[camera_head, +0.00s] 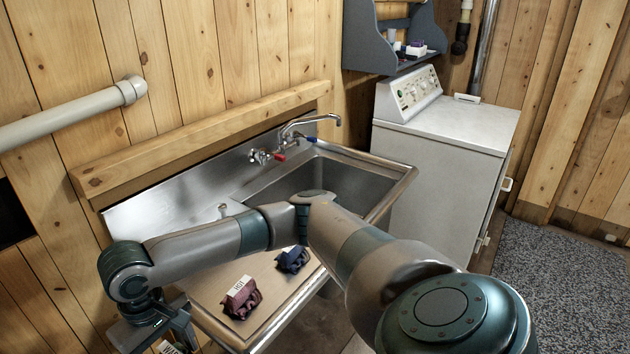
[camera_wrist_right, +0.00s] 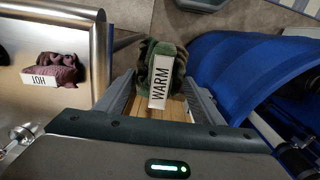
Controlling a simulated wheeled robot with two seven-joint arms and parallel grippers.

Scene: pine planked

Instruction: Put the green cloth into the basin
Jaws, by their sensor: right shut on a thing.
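The green cloth (camera_wrist_right: 147,48) with a white WARM label is between the fingers of my right gripper (camera_wrist_right: 158,88), which is shut on it in the right wrist view. In the head view my right arm reaches across to the left, and its gripper (camera_head: 152,332) is at the lower left, beside the drainboard's near left end; only part of the cloth's label shows there. The steel basin (camera_head: 335,180) is in the right part of the sink unit, partly hidden behind my arm. My left gripper is not in view.
A maroon cloth (camera_head: 241,298) labelled HOT and a dark blue cloth (camera_head: 292,260) lie on the drainboard (camera_head: 205,285). A tap (camera_head: 312,122) reaches over the basin's back. A white machine (camera_head: 440,140) stands right of the sink. A blue curved thing (camera_wrist_right: 225,65) is right of the gripper.

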